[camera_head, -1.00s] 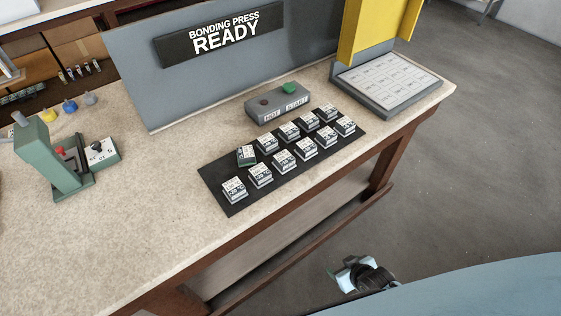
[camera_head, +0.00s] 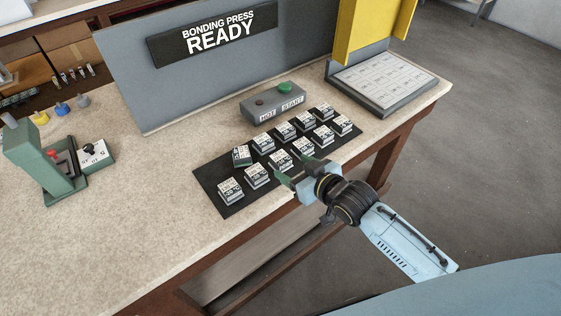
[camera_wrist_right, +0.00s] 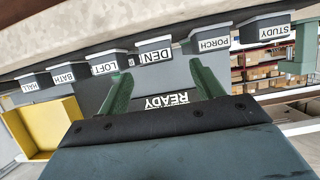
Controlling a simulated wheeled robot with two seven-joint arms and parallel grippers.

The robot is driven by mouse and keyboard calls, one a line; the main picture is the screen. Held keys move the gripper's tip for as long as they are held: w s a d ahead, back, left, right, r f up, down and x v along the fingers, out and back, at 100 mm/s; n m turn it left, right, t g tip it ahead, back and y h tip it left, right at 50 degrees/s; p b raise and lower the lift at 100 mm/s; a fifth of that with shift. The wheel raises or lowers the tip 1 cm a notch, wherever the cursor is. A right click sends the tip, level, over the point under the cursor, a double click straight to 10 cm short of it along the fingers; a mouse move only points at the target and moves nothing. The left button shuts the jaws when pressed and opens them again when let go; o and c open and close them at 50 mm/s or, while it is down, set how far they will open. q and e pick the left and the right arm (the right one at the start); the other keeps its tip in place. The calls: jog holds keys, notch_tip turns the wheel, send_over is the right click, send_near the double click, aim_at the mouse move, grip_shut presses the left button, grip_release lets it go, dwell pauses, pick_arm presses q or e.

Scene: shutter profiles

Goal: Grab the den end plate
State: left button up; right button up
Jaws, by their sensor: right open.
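The den end plate is a small pale-and-dark block labelled DEN (camera_wrist_right: 153,56), seen upside down between my right gripper's fingers in the right wrist view. By its order it appears as the third block from the left in the front row (camera_head: 280,160) in the head view, where its label is too small to read. My right gripper (camera_head: 298,169) is open and empty at the front edge of the black mat, just short of that block. Its green fingers also show spread in the wrist view (camera_wrist_right: 162,82). My left gripper is not in view.
Close neighbours are the LOFT block (camera_wrist_right: 105,68) and PORCH block (camera_wrist_right: 208,44). More blocks stand behind on the black mat (camera_head: 207,179). A grey button box (camera_head: 272,103), the press panel (camera_head: 200,85) and a green hand press (camera_head: 43,165) also occupy the bench.

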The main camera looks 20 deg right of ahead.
aim_at(285, 161)
jog(key=shift+b+x, duration=0.4)
jog(key=shift+x, duration=3.2)
jog(key=shift+d, duration=0.1)
jog(key=c, duration=1)
